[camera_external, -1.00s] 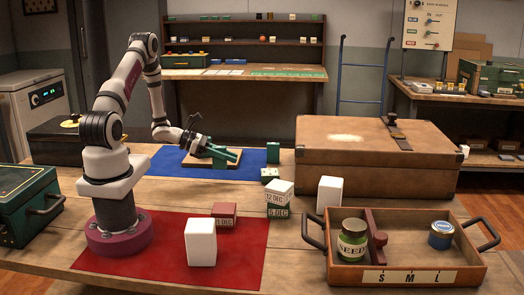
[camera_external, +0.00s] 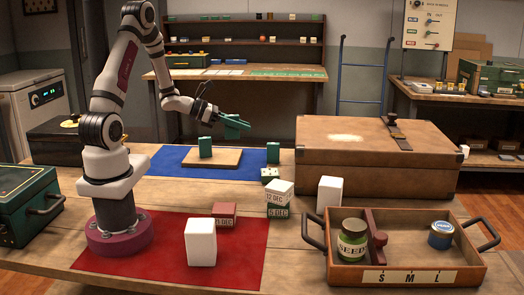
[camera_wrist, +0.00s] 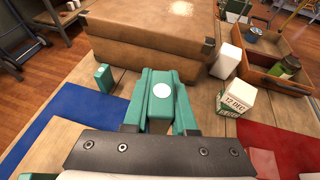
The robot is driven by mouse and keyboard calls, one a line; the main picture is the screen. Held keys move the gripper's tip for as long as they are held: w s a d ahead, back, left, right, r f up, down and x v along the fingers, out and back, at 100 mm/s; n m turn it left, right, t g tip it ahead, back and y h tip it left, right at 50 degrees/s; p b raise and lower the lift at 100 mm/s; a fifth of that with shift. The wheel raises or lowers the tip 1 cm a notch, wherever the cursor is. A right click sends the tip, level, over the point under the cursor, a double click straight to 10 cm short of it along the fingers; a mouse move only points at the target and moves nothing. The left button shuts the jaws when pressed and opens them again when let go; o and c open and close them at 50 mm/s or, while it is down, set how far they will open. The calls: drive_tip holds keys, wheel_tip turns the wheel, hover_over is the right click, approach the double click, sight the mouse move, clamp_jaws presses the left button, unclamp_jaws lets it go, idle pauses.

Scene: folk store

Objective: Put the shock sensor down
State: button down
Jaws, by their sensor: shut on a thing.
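The shock sensor (camera_wrist: 162,90), a teal block with a white round spot, sits between the two teal fingers of my gripper (camera_wrist: 160,105) in the wrist view. My gripper is shut on it. In the outside view my gripper (camera_external: 235,124) is in the air above the blue mat (camera_external: 172,160), just right of and higher than a tan wooden board (camera_external: 227,158). The fingers and sensor are similar in colour there, so the sensor is hard to pick out.
A green block (camera_external: 205,147) stands on the board; another (camera_external: 272,155) stands by the mat's right edge.

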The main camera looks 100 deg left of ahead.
drive_tip(key=s+a+r+n+g+y, duration=0.1)
drive_tip(key=s+a+r, duration=0.15)
drive_tip(key=a, duration=0.25)
drive_tip(key=s+a+r+n+y, duration=0.1)
drive_tip(key=a+r, duration=0.3)
drive_tip(key=a, duration=0.1)
drive_tip(key=s+a+f, duration=0.7)
drive_tip(key=a+f, duration=0.1)
drive_tip(key=f, duration=0.3)
drive_tip(key=shift+s+a, duration=0.2)
drive_tip(key=shift+s, duration=0.15)
drive_tip(key=shift+f, duration=0.2)
drive_tip(key=shift+f, duration=0.35)
drive_tip(key=shift+f, duration=0.15)
drive_tip(key=c, duration=0.7)
unclamp_jaws()
